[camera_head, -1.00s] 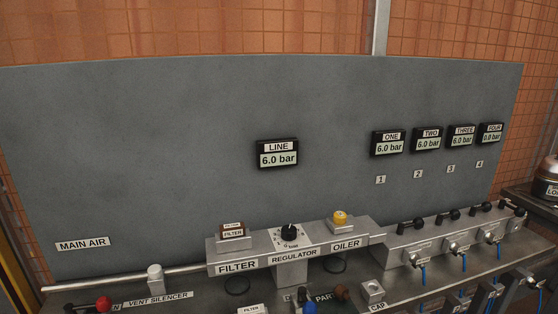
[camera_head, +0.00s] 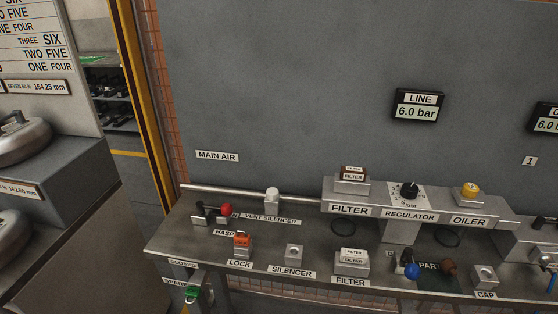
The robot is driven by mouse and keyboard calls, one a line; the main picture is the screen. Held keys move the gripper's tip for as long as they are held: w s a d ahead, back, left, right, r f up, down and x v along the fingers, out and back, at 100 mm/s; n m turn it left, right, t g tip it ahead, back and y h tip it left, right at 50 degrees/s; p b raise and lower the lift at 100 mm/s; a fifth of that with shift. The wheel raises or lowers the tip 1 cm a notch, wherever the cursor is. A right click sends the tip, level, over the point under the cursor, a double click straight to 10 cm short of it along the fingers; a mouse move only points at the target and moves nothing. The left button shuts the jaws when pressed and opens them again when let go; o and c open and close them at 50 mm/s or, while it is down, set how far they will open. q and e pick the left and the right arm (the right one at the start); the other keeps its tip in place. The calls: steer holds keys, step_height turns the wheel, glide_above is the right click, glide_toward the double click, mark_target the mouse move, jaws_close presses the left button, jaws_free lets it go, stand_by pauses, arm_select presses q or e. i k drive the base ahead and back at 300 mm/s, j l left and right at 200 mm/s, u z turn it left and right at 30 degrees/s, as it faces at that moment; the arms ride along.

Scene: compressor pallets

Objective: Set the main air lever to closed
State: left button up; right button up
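The main air lever (camera_head: 211,210) is at the left end of the bench, below the MAIN AIR label (camera_head: 217,156). It has a dark handle with a red ball knob (camera_head: 227,210) at its right end. The handle lies roughly sideways, along the line of the pipe. The label beside the knob is partly covered, so I cannot read the lever's setting. Neither of my grippers shows in the view.
A pipe (camera_head: 240,193) runs behind the lever to the filter block (camera_head: 349,188). A vent silencer (camera_head: 272,199), an orange lock (camera_head: 242,242) and a silencer block (camera_head: 293,254) stand nearby. The line display (camera_head: 417,106) reads 6.0 bar. A grey cabinet (camera_head: 60,190) stands left of the bench.

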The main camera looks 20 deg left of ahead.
mark_target(226, 209)
steer(key=u, duration=1.2)
